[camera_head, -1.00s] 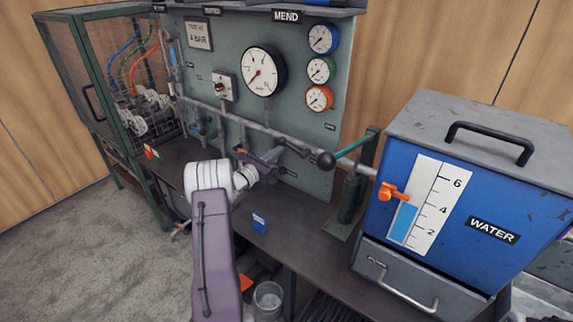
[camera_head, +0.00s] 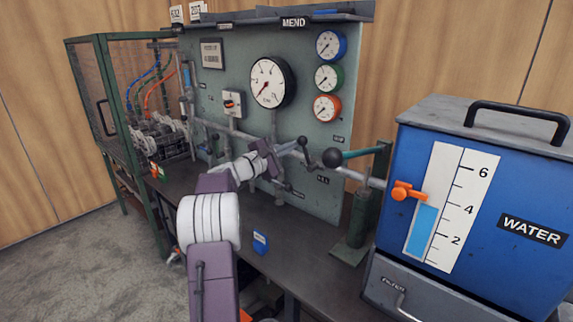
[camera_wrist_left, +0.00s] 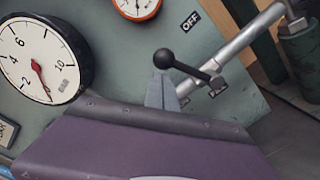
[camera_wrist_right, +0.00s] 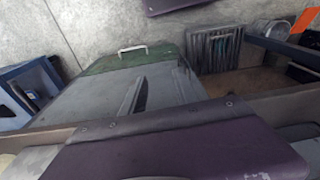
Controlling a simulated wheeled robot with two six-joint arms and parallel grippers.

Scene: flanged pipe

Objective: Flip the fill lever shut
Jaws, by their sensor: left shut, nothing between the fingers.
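The fill lever (camera_head: 303,142) appears to be the short black lever with a ball knob on the pipe along the green panel. In the left wrist view the lever (camera_wrist_left: 190,70) stands out at an angle from the pale pipe, knob toward the upper left. My left gripper (camera_head: 292,148) is shut and empty, its tips close beside the knob. In the left wrist view the fingertips (camera_wrist_left: 162,88) show just below the ball; I cannot tell whether they touch.
A larger ball-ended teal handle (camera_head: 350,154) on a green pump (camera_head: 355,215) stands just right of the lever. A blue water tank (camera_head: 480,190) with an orange pointer fills the right. Gauges (camera_head: 268,82) sit above. A small blue tag (camera_head: 260,241) stands on the bench (camera_head: 300,240).

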